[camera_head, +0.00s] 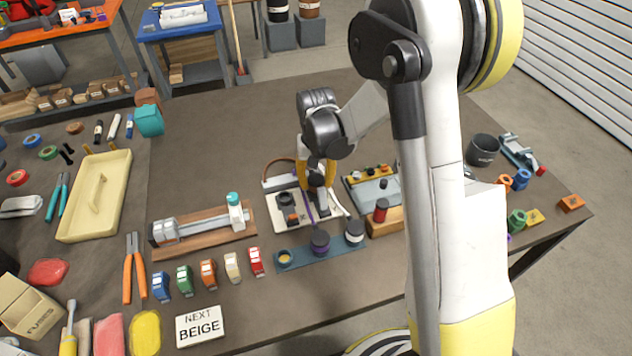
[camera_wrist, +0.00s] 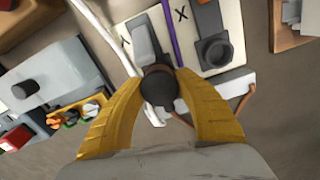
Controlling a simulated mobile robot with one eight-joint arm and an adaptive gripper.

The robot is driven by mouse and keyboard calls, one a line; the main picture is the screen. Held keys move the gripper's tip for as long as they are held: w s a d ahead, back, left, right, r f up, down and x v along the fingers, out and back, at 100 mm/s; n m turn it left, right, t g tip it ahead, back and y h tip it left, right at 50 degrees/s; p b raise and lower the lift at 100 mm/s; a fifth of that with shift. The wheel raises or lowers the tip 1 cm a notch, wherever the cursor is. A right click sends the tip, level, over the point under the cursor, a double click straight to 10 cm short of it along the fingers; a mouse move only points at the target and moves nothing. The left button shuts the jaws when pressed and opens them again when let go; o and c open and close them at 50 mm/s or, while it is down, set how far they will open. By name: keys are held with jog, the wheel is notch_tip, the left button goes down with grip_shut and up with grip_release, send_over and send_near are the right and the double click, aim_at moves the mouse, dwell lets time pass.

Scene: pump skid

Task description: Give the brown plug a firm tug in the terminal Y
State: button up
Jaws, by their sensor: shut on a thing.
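My gripper (camera_head: 317,187) reaches down over the back of a pale board (camera_head: 279,224) on the bench. In the wrist view its two yellow fingers (camera_wrist: 159,98) are shut on a dark, round-topped plug (camera_wrist: 158,86). A brown lead (camera_wrist: 243,104) shows beside the fingers, and it loops behind the gripper in the head view (camera_head: 281,165). A white terminal strip (camera_wrist: 236,86) runs along the board's edge by the plug. The fingers hide the plug's lower part, so I cannot tell how deep it sits. Board letters show, one an X; the other is hard to read.
A purple lead (camera_wrist: 174,38) and a white lead (camera_wrist: 100,42) run close to my fingers. A dark round knob (camera_wrist: 213,51) and a grey block (camera_wrist: 142,42) stand on the board. A blue rack (camera_head: 322,254) with jars lies in front; a grey box (camera_head: 372,191) stands right.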

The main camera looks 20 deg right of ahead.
jog(key=o, duration=1.2)
jog(key=shift+f, duration=0.1)
jog(key=shift+o, duration=0.2)
notch_tip(320, 180, up, 12)
jog(key=s+r+n+t, duration=0.1)
jog(key=s+r+t, duration=0.2)
jog(key=s, duration=0.7)
jog(key=s+r+n+t, duration=0.1)
jog(key=s+r+t, duration=0.3)
jog(key=s, duration=0.6)
jog(key=shift+s+r, duration=0.15)
jog(key=shift+r, duration=0.75)
